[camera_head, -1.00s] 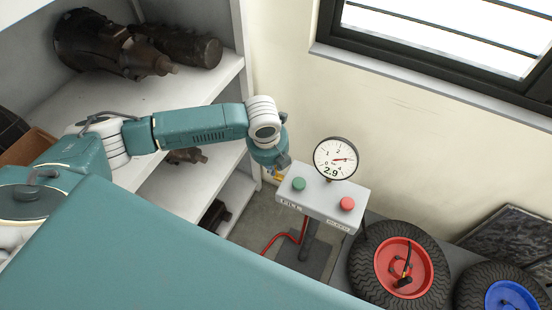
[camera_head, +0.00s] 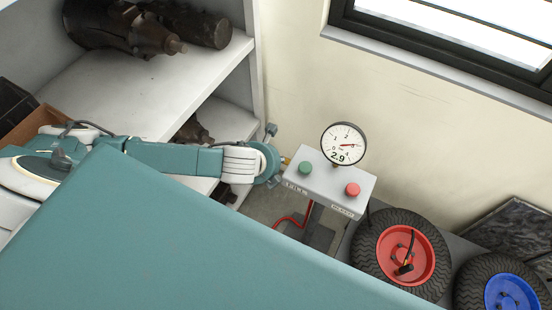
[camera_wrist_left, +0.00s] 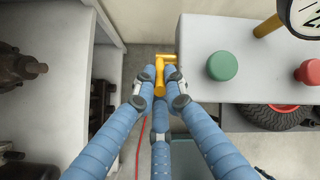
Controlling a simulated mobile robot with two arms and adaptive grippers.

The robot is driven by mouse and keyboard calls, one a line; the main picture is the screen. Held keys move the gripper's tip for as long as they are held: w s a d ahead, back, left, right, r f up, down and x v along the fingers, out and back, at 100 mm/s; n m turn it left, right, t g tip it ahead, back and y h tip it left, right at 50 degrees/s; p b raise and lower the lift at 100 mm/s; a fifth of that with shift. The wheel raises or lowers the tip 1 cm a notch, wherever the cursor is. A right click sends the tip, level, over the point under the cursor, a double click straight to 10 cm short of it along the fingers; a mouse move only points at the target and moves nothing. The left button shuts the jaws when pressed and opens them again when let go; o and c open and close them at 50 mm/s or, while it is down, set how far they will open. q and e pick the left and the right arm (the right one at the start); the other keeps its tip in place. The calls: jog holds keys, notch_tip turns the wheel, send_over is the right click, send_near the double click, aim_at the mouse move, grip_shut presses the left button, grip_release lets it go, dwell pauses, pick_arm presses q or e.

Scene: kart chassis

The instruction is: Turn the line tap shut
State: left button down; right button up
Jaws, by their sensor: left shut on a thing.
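The line tap (camera_wrist_left: 161,70) is a small yellow fitting at the left side of the grey control box (camera_wrist_left: 200,60) in the left wrist view. My left gripper (camera_wrist_left: 159,88) has its blue fingers closed around the tap's yellow handle. In the head view the tap is a small brass spot (camera_head: 286,161) at the box's left end, and my left wrist beside it mostly hides the fingers. My right gripper is not in view.
The box carries a green button (camera_head: 305,168), a red button (camera_head: 352,190) and a round gauge (camera_head: 343,144) reading 2.9. A red-rimmed wheel (camera_head: 427,240) and a blue-rimmed wheel (camera_head: 512,293) lie to the right. Shelves (camera_head: 150,92) stand close on the left.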

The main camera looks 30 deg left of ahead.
pick_arm(q)
jog(key=c, duration=1.8)
grip_release()
jog(key=v, duration=1.2)
